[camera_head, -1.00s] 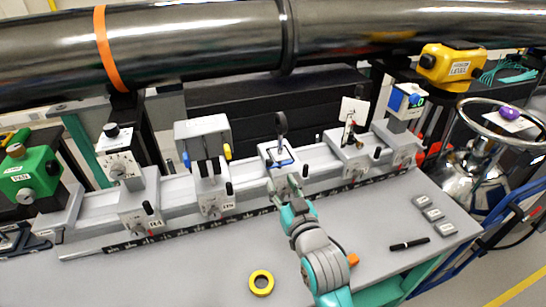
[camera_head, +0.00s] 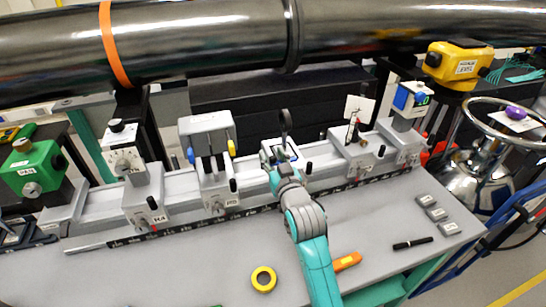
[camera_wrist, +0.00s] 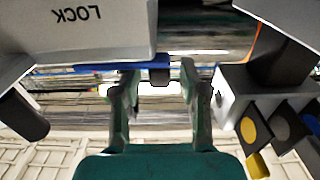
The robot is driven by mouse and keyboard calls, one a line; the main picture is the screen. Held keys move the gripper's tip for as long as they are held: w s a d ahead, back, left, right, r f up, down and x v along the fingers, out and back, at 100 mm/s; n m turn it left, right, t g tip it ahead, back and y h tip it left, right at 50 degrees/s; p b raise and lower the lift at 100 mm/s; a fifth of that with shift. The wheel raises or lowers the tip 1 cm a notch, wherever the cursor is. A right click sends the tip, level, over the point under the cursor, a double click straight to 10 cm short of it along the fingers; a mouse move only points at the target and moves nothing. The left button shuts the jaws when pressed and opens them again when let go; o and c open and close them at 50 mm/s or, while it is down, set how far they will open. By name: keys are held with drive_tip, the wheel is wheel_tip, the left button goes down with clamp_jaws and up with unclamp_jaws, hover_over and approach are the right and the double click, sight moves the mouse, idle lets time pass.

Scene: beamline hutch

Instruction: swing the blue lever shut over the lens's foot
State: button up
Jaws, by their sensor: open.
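The lens (camera_head: 286,121) stands upright in a dark round mount on the middle carrier of the rail. The blue lever shows in the wrist view (camera_wrist: 92,72) as a thin blue bar across the picture, below the block marked LOCK (camera_wrist: 90,25). A dark knob (camera_wrist: 159,76) shows between my fingertips, seemingly on the bar. My gripper (camera_wrist: 160,80) is open, one finger on each side of the knob; contact cannot be told. In the head view my gripper (camera_head: 281,168) is at the front of the lens carrier, and my wrist hides part of it. The lens's foot is not clear.
Carriers with black knobs stand on the rail left (camera_head: 217,185) and right (camera_head: 355,155) of the lens. A yellow tape ring (camera_head: 263,279), an orange-handled tool (camera_head: 347,262) and a black pen (camera_head: 412,243) lie on the table. A big dark pipe (camera_head: 200,40) runs behind and above.

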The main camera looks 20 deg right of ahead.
clamp_jaws()
drive_tip(key=shift+s+d+n+y, duration=0.15)
drive_tip(key=shift+n+y, duration=0.35)
drive_tip(key=shift+y, duration=0.3)
drive_tip(key=shift+s+n+g+y, duration=0.25)
drive_tip(key=shift+n+y, duration=0.45)
drive_tip(key=shift+y, duration=0.35)
drive_tip(key=shift+s+n+g+y, duration=0.1)
drive_tip(key=shift+n+g+y, duration=0.15)
drive_tip(key=shift+n+y, duration=0.65)
drive_tip(key=shift+s+d+n+g+y, duration=0.15)
drive_tip(key=shift+n+g+y, duration=0.4)
drive_tip(key=shift+y, duration=0.8)
drive_tip(key=shift+s+n+y, duration=0.15)
drive_tip(key=shift+n+y, duration=0.2)
drive_tip(key=shift+y, duration=0.05)
unclamp_jaws()
